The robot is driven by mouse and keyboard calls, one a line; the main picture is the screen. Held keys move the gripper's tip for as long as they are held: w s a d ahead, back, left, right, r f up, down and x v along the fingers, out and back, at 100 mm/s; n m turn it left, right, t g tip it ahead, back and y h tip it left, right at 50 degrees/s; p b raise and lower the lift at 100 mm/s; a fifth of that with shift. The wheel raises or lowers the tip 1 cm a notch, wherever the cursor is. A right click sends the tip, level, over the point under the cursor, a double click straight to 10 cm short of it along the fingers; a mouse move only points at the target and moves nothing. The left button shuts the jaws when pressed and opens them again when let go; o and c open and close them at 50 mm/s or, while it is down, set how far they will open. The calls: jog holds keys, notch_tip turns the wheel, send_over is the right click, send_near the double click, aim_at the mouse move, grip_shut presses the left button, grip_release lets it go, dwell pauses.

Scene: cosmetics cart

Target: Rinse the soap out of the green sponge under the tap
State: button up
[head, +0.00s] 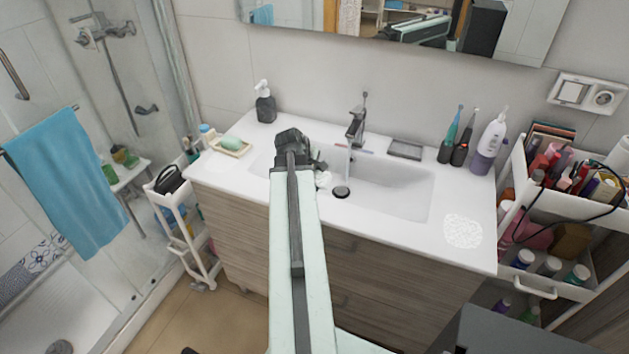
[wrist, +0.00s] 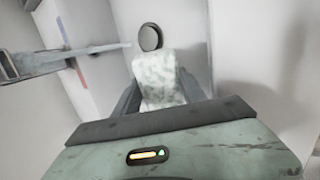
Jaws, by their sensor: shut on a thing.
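My gripper (head: 318,168) is over the left part of the basin, left of the running tap. In the wrist view it is shut on the green sponge (wrist: 160,80), which is mottled pale green and mostly covered in white foam. In the head view the sponge (head: 323,180) is a small whitish patch beside my gripper, partly hidden. The tap (head: 357,122) is running, and its stream (head: 348,165) falls toward the drain, to the right of the sponge. The wrist view shows the tap (wrist: 10,66) at the left edge. The stream appears apart from the sponge.
The white basin (head: 410,190) has a dark drain (head: 341,192). A white foamy patch (head: 463,230) lies on the right counter. A soap dish (head: 231,148) and dark dispenser (head: 265,104) stand left. A grey tray (head: 405,149), toothbrushes and a white bottle (head: 490,140) stand behind, right.

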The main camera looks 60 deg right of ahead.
jog(key=s+d+f, duration=0.1)
jog(key=d, duration=0.3)
jog(key=s+d+b, duration=0.1)
jog(key=d, duration=0.3)
jog(key=s+d+f+b, duration=0.1)
jog(key=d, duration=0.3)
jog(key=shift+d+f, duration=0.35)
jog(key=shift+s, duration=0.1)
jog(key=shift+s+a, duration=0.15)
jog(key=shift+s, duration=0.3)
dwell(0.3)
jog(key=shift+w+d, duration=0.2)
jog(key=shift+w, duration=0.2)
